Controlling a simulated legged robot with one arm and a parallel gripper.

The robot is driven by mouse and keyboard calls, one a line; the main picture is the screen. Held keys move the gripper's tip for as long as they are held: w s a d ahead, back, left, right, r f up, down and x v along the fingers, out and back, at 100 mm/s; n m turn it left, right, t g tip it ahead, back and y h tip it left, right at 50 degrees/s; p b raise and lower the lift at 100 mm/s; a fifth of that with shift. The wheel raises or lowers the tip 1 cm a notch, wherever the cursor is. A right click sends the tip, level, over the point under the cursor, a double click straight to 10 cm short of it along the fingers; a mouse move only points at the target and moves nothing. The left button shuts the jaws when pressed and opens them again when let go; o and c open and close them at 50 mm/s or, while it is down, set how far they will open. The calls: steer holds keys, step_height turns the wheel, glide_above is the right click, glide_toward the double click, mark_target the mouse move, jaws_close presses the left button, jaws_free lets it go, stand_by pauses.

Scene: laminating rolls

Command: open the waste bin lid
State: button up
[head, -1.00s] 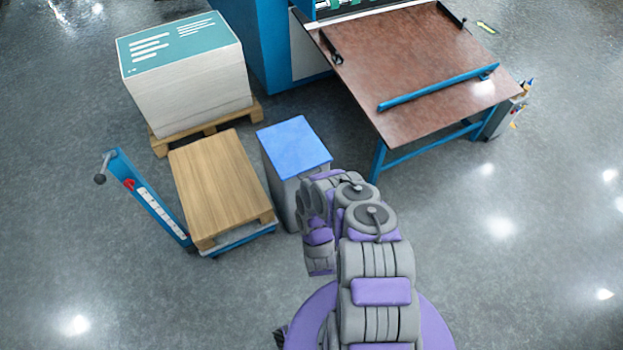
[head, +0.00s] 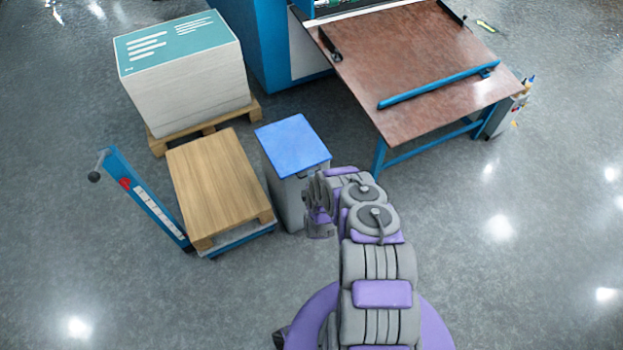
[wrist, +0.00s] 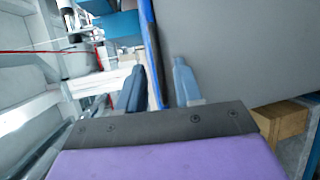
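The waste bin is a grey box (head: 286,198) with a flat blue lid (head: 293,146), lying level and closed on top. My gripper (head: 318,200) is at the bin's front right side, just below the lid's near edge; my own wrist partly hides that side. In the wrist view, my gripper (wrist: 158,78) has its two blue-grey fingers apart with nothing held. The blue lid edge (wrist: 150,35) runs as a narrow strip between the fingers in the picture, beside the grey bin wall (wrist: 235,50). I cannot tell whether a finger touches the lid.
A pallet jack (head: 150,200) with a wooden board stack (head: 218,185) stands close left of the bin. A printed paper stack (head: 190,85) on a pallet is behind it. A brown-topped table (head: 410,65) is at the right rear. The floor at right is clear.

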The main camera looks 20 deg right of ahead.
steer(key=shift+x, duration=1)
steer(key=shift+a, duration=0.1)
steer(key=c, duration=0.6)
jaws_close()
steer(key=shift+f, duration=0.1)
